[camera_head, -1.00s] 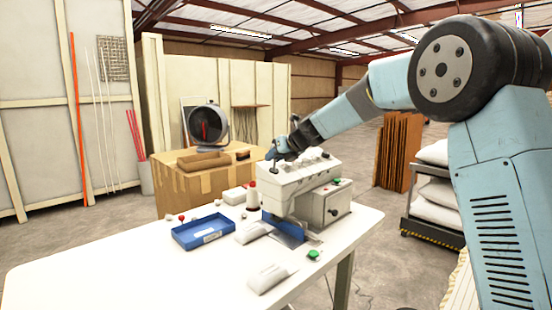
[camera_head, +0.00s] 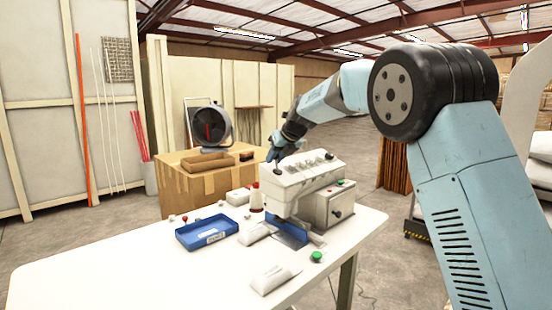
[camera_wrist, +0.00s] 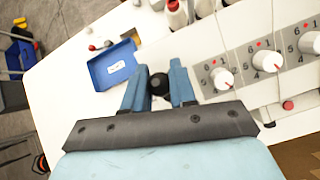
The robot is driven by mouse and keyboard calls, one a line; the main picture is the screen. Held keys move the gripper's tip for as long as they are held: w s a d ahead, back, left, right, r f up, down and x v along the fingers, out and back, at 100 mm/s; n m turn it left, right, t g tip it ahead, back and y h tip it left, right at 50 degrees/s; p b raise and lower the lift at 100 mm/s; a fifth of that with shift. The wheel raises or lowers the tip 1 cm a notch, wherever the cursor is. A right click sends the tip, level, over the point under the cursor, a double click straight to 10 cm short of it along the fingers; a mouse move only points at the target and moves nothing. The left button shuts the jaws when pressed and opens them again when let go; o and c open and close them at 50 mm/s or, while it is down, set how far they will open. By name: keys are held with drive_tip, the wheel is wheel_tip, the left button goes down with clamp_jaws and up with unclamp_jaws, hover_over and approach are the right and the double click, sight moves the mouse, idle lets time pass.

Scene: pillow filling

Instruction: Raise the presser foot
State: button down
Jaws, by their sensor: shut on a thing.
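The white sewing machine (camera_head: 290,187) stands on the white table, with dials and thread posts on its top. In the wrist view, its dial panel (camera_wrist: 247,65) lies to the right of my gripper. My gripper (camera_wrist: 159,78) has its two blue fingers on either side of a round black knob (camera_wrist: 160,84), shut on it. In the head view, my gripper (camera_head: 272,155) is at the left end of the machine's head. The knob's stem is hidden in the wrist view. The presser foot itself cannot be made out; a blue plate (camera_head: 290,238) shows low at the machine's front.
A blue tray (camera_head: 207,233) lies left of the machine. White pouches (camera_head: 272,279) and a green button (camera_head: 316,257) are on the table (camera_head: 130,280) in front. A cardboard box (camera_head: 195,193) with a fan (camera_head: 208,125) stands behind. The table's left part is clear.

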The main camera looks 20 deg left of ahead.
drive_tip(key=shift+w+r, duration=0.1)
idle(0.3)
drive_tip(key=c, duration=1)
unclamp_jaws()
drive_tip(key=shift+o, duration=0.2)
drive_tip(key=v, duration=1.3)
drive_tip(key=shift+d+r, duration=0.2)
